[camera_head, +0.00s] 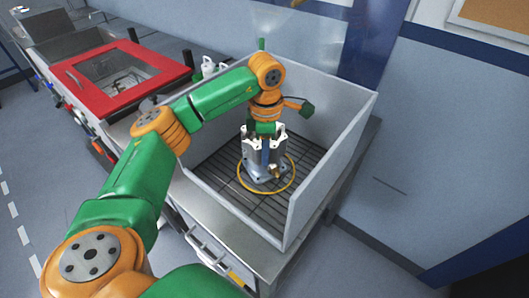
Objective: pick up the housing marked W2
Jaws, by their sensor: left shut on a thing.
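A grey machined housing (256,172) stands upright on the dark slatted floor inside an open-topped grey box, with a yellow ring around its base. No W2 mark can be read on it at this size. My left arm reaches over the box from the left, and my left gripper (264,143) points down onto the top of the housing, with its jaws shut on it. The gripper hides part of the housing's top. My right gripper is not in view.
The grey box (333,152) has high walls on its back and right sides and stands on a metal bench. A red-framed lid with a window (73,91) lies to the left. Open floor lies at the far left and lower right.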

